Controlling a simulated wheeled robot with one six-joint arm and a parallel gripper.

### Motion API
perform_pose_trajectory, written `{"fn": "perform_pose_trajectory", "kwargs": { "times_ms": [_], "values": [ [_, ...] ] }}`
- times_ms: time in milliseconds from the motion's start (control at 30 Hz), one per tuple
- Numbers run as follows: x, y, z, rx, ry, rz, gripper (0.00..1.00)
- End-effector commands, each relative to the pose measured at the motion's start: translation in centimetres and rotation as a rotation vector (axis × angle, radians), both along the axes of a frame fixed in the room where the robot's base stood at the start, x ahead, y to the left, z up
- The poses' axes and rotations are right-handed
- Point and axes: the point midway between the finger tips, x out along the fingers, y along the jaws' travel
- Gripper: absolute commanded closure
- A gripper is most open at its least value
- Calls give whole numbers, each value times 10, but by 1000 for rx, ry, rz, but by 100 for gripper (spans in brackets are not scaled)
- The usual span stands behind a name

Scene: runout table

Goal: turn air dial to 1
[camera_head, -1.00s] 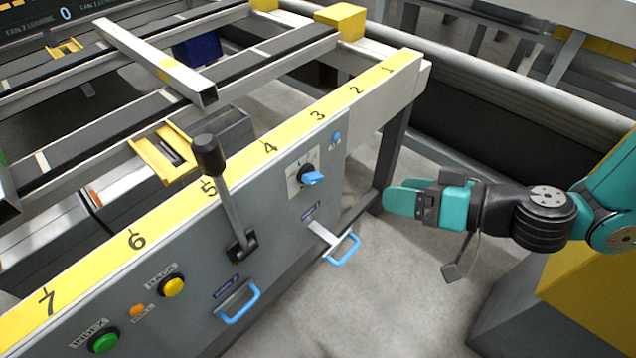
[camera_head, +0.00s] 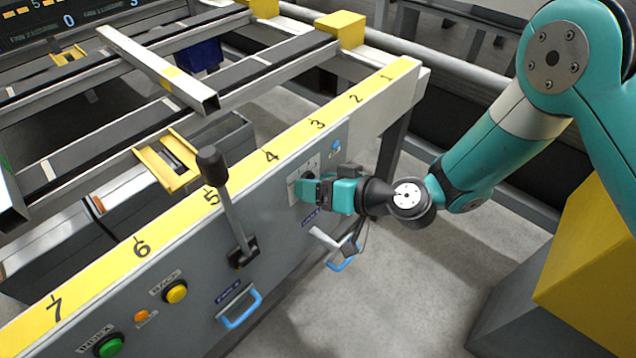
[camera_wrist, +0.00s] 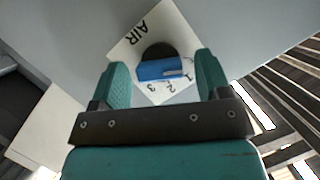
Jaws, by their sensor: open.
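The air dial is a blue bar knob (camera_wrist: 163,69) on a dark round base, set on a white plate (camera_wrist: 137,42) marked AIR with the numbers 1, 2 and 3. In the wrist view the knob lies between my two teal fingers, with a gap on each side. My gripper (camera_wrist: 167,82) is open around the knob. In the head view my gripper (camera_head: 308,188) is at the panel and hides the knob; part of the white plate (camera_head: 294,189) shows beside it.
A black-knobbed lever (camera_head: 226,200) stands left of the dial. Blue drawer handles (camera_head: 240,308) stick out below. A small blue button (camera_head: 336,147) sits above right of the dial. Yellow (camera_head: 175,292) and green (camera_head: 109,346) buttons are lower left. The floor before the panel is clear.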

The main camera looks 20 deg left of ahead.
Motion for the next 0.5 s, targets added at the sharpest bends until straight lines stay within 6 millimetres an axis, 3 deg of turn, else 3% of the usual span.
{"fn": "perform_pose_trajectory", "kwargs": {
  "times_ms": [233, 433, 500],
  "values": [
    [0, 0, 0, 0, 0, 0, 32],
    [0, 0, 0, 0, 0, 0, 78],
    [0, 0, 0, 0, 0, 0, 79]
  ]
}}
